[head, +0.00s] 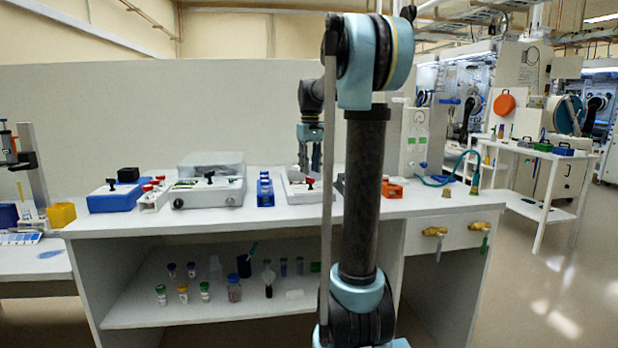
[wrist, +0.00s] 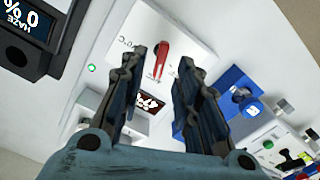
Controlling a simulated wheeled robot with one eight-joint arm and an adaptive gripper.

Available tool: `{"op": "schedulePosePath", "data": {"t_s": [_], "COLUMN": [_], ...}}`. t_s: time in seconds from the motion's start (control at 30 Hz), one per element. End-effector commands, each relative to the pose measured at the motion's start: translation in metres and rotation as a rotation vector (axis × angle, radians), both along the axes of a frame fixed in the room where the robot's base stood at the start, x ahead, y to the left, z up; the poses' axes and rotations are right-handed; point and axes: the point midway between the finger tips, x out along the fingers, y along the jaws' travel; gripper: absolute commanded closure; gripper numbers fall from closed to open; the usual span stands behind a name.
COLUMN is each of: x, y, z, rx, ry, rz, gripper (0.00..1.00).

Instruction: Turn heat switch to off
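My gripper (head: 310,168) hangs pointing down over the white device (head: 298,196) on the bench. In the wrist view my gripper (wrist: 166,70) is open, with a gap between its two fingers and nothing in it. A red lever or knob (wrist: 164,48) on a white panel (wrist: 200,58) shows just past the fingertips, between them in the picture. A partly hidden "°C" mark is printed beside it. I cannot read any heat or off label, nor tell the switch setting. A small dark display (wrist: 149,102) is partly hidden behind the fingers. The fingers do not visibly touch the red part.
A blue block (wrist: 238,95) stands to the right in the wrist view. A dark unit reading haze percent (wrist: 22,35) is at top left, with a green light (wrist: 91,68) near it. In the head view a grey instrument (head: 208,190) and blue box (head: 115,198) stand left.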

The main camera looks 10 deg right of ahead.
Motion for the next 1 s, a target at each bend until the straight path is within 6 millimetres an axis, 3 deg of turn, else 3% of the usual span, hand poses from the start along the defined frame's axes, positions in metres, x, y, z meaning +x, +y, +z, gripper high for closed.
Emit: {"op": "schedulePosePath", "data": {"t_s": [0.23, 0.63, 0.67, 0.8, 1.0], "x": [0.000, 0.000, 0.000, 0.000, 0.000], "y": [0.000, 0.000, 0.000, 0.000, 0.000], "z": [-0.028, -0.035, -0.035, -0.035, -0.035], "rx": [0.000, 0.000, 0.000, 0.000, 0.000], "ry": [0.000, 0.000, 0.000, 0.000, 0.000], "rz": [0.000, 0.000, 0.000, 0.000, 0.000], "gripper": [0.70, 0.70, 0.72, 1.00, 1.00]}}
